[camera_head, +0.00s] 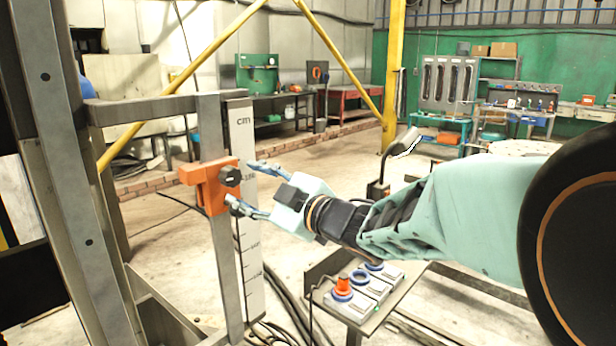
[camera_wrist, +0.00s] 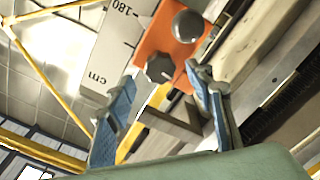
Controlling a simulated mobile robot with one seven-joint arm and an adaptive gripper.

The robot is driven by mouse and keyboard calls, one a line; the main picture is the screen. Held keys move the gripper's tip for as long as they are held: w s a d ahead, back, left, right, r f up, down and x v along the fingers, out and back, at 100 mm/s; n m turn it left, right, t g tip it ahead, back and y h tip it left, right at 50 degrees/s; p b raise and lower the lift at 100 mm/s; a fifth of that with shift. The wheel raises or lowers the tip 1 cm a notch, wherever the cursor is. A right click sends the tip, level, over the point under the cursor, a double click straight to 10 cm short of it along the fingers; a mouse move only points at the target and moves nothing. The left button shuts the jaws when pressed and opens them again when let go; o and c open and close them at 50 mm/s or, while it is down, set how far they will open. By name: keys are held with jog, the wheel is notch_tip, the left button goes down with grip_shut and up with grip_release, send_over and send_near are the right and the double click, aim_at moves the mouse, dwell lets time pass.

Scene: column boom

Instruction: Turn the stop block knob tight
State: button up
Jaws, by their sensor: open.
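The orange stop block (camera_head: 205,188) is mounted on a grey upright post beside the ruler. Its black knob (camera_head: 230,176) faces my gripper. My gripper (camera_head: 240,183) is open, with its blue fingertips spread just right of the knob, one above and one below its level. In the wrist view, the orange stop block (camera_wrist: 170,42) shows a dark faceted knob (camera_wrist: 159,68) and a rounder, greyer knob or bolt head (camera_wrist: 188,26). The faceted knob appears between the tips of my gripper (camera_wrist: 160,76), at or just beyond them. I cannot tell whether either finger touches it.
A white cm ruler (camera_head: 243,215) runs down beside the post (camera_head: 228,270). A low stand holds a control panel (camera_head: 358,296) with an orange-red knob below my arm. Cables lie on the floor. Benches (camera_head: 350,95) and a yellow column (camera_head: 393,80) stand well back.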

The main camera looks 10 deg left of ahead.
aim_at(235, 178)
jog(key=x, duration=0.5)
jog(key=shift+w+a, duration=0.1)
jog(key=shift+a, duration=0.1)
jog(key=c, duration=1.2)
